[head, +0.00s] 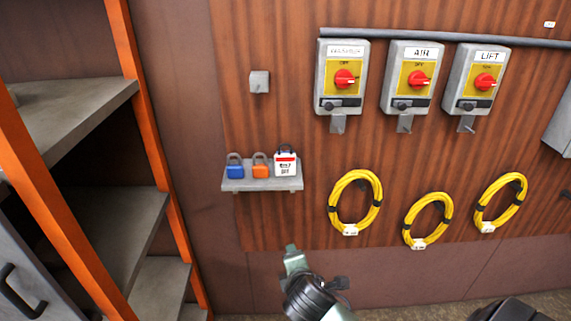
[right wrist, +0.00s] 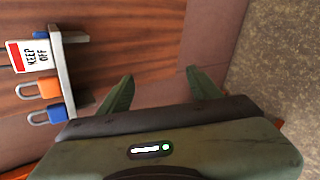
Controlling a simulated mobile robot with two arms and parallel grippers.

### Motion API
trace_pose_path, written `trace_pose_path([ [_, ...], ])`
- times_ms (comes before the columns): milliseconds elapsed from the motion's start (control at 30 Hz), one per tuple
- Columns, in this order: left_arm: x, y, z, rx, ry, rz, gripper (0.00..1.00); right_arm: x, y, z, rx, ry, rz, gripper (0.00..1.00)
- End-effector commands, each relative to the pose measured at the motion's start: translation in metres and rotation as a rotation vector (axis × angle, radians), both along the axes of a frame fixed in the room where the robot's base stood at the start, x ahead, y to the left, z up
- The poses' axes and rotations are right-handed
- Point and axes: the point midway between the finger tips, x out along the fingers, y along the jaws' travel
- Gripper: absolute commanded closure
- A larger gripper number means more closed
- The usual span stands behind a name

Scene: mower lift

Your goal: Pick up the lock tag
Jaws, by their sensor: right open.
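The lock tag (head: 285,166) is white with a red band and a dark shackle loop on top. It stands at the right end of a small grey wall shelf (head: 262,186), beside an orange padlock (head: 260,171) and a blue padlock (head: 235,171). In the right wrist view the tag (right wrist: 33,57) reads "KEEP OFF" and shows at the upper left. My right gripper (head: 292,250) is below the shelf and apart from the tag. Its two fingers (right wrist: 160,76) are spread with nothing between them. My left gripper is not in view.
Switch boxes with red knobs, including the LIFT box (head: 475,80), hang at the upper right with hooks below. Coiled yellow cables (head: 354,203) hang beneath them. An orange-framed shelving unit (head: 125,60) stands at the left. Wall space around the small shelf is clear.

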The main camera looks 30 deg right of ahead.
Motion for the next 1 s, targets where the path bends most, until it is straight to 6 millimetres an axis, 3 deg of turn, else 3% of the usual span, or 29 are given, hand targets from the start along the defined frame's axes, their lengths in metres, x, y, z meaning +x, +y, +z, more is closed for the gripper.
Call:
trace_pose_path([
  [33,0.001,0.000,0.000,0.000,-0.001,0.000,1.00,0.026,-0.013,0.019,-0.156,-0.017,0.073,0.36],
  [200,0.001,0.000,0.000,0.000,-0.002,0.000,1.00,0.103,-0.051,0.091,-0.792,0.010,0.300,0.36],
  [300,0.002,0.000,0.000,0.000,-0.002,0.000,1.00,0.131,-0.065,0.127,-1.084,0.060,0.364,0.36],
  [400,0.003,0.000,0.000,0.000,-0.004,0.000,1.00,0.147,-0.072,0.149,-1.275,0.106,0.396,0.36],
  [600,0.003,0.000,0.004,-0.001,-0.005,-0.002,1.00,0.167,-0.083,0.165,-1.393,0.143,0.410,0.36],
  [1000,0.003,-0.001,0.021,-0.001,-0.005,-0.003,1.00,0.209,-0.109,0.165,-1.384,0.143,0.410,0.36],
])
